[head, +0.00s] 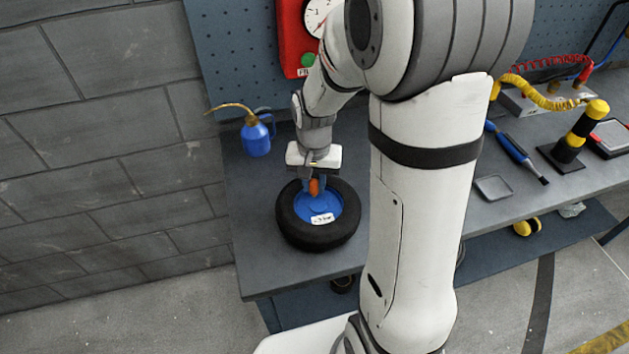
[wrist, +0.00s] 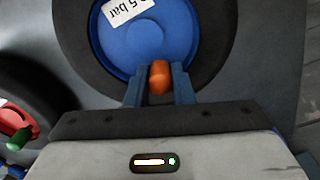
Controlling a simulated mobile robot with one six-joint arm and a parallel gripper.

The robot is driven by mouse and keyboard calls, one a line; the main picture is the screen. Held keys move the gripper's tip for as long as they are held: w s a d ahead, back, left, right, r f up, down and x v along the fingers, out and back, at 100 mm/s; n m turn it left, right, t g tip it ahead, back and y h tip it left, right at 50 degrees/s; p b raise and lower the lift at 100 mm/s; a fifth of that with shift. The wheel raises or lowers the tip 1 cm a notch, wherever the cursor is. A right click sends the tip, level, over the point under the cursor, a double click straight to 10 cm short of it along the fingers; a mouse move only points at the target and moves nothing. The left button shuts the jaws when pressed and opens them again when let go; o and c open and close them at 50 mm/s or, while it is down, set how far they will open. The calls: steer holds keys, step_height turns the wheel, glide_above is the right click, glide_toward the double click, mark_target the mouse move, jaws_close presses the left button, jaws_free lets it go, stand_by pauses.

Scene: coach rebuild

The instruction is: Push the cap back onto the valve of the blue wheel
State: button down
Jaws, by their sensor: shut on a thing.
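The blue wheel (head: 318,212) lies flat on the bench, a black tyre around a blue disc with a white label. It fills the upper part of the wrist view (wrist: 150,38), where the label reads "5 bar" in part. My gripper (head: 314,187) is over the far part of the blue disc and points down. It is shut on an orange cap (wrist: 159,77), which sits between the two fingertips near the rim of the disc. The valve is hidden behind the cap and fingers, so I cannot tell whether the cap touches it.
Another wheel with a red disc (wrist: 18,118) and a green piece shows at the left of the wrist view. A blue oil can (head: 257,138) stands at the bench's left end. A square tray (head: 493,188) and a blue-handled tool (head: 515,150) lie to the right.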

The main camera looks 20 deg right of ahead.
steer(key=shift+f, duration=0.1)
steer(key=c, duration=1.2)
jaws_free()
steer(key=shift+o, duration=0.2)
steer(key=shift+w+r, duration=0.15)
steer(key=shift+r, duration=0.3)
steer(key=r, duration=0.7)
steer(key=shift+s, duration=0.2)
steer(key=shift+s+r, duration=0.2)
steer(key=s+r+n+t, duration=0.3)
steer(key=s+r+n, duration=0.1)
steer(key=s, duration=0.9)
steer(key=shift+s+d+r, duration=0.2)
steer(key=shift+s+r, duration=0.05)
steer(key=shift+r, duration=0.2)
